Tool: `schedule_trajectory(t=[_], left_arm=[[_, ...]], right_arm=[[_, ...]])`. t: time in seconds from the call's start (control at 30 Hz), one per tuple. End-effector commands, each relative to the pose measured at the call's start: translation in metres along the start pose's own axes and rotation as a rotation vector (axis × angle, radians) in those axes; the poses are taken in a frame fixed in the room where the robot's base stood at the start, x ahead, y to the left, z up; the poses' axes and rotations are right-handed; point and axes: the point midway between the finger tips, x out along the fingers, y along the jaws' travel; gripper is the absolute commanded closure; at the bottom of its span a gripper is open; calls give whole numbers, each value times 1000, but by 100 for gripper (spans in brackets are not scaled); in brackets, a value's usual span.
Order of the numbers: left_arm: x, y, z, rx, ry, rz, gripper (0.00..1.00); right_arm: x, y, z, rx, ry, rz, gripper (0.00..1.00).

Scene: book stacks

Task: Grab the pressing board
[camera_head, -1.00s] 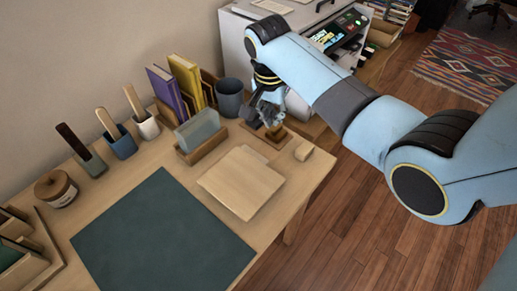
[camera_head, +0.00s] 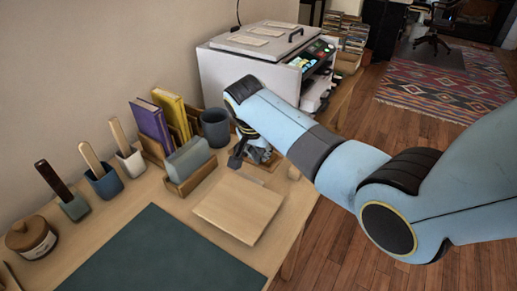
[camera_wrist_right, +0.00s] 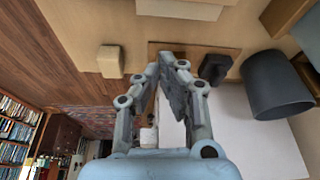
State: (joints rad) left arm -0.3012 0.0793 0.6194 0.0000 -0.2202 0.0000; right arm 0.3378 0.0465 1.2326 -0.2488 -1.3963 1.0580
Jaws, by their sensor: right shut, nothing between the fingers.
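The pressing board appears to be the pale, flat wooden board (camera_head: 240,208) lying on the table at the near right, beside the dark green mat. My right gripper (camera_head: 236,163) is beyond the board's far edge, beside a small wooden tray. It points down, with its fingers together and nothing in them. In the right wrist view the fingertips (camera_wrist_right: 168,60) converge in front of this tray. The gripper is apart from the board. My left gripper is not in view.
A grey cup (camera_head: 215,128), a grey-blue block (camera_head: 188,159) in a wooden holder and upright books (camera_head: 152,125) stand left of the gripper. A small wooden block (camera_wrist_right: 110,61) shows in the right wrist view. A white machine (camera_head: 262,55) stands behind. The green mat (camera_head: 160,255) is bare.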

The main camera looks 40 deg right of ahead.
Motion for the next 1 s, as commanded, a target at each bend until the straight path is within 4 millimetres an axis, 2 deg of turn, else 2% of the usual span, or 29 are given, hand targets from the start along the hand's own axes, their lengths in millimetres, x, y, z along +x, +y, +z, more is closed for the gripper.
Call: schedule_trajectory(t=[0.1, 0.2, 0.3, 0.43, 0.9, 1.0], left_arm=[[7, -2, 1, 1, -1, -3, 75], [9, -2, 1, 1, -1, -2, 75], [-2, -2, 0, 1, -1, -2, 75], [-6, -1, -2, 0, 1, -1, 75], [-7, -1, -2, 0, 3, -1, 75], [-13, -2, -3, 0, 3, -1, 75]], right_arm=[[28, 0, 0, 1, -1, 2, 100], [44, 0, 3, 1, -3, 0, 100], [32, -1, 19, 0, -3, -3, 100], [28, 0, 32, 1, -2, -2, 100], [27, 0, 39, 1, -1, -1, 100], [23, 0, 47, 0, -3, 0, 100]])
